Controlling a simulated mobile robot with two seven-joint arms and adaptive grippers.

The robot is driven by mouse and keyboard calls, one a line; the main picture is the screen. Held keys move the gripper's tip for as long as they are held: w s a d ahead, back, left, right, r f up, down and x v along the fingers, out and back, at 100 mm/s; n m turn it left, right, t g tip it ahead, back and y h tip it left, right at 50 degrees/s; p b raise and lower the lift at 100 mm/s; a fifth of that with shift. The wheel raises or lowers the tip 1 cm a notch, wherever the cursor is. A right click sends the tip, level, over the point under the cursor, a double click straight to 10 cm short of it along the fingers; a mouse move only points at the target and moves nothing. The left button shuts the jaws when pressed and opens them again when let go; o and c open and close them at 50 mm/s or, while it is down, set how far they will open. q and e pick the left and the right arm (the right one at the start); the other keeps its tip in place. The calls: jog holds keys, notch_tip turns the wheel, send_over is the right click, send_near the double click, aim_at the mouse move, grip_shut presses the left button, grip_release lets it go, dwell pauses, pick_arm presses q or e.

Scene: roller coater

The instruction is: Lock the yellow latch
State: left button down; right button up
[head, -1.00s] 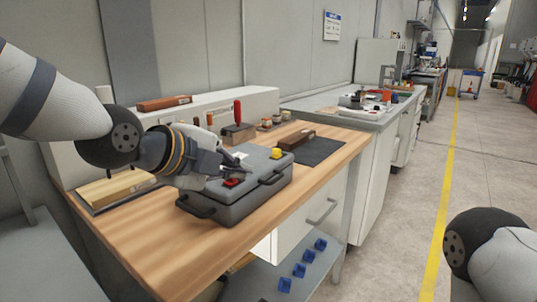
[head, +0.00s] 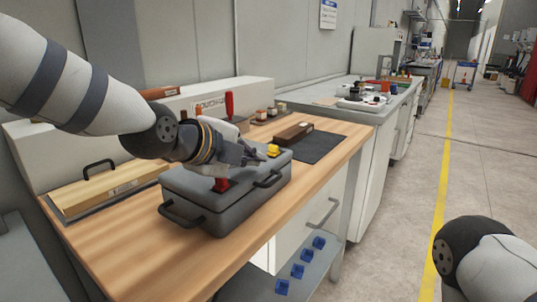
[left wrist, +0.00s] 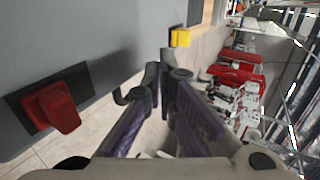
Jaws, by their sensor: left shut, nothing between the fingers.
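The dark grey case (head: 235,212) sits closed on the wooden bench, with a handle on its near left side. The yellow latch (head: 273,150) is at the lid's far right edge; it also shows in the left wrist view (left wrist: 180,37).
The wooden bench (head: 120,240) is clear in front of the case. A wooden block with a handle (head: 100,190) lies to the left. A dark mat (head: 318,148) holds a brown block (head: 293,132) behind the case. Blue pieces (head: 297,271) sit on the lower shelf.

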aim_at(273, 150)
pick_arm(q)
jog(key=w+d, duration=0.1)
jog(key=w+d+f, duration=0.1)
jog(key=w, duration=0.1)
jog(key=w+d, duration=0.1)
jog(key=shift+w+f+b, duration=0.2)
jog(key=shift+w+b, duration=0.1)
jog(key=shift+w+d+r, duration=0.2)
jog(key=shift+w+d, duration=0.05)
pick_arm(e)
jog(key=shift+s+f, duration=0.55)
jog(key=shift+s, duration=0.05)
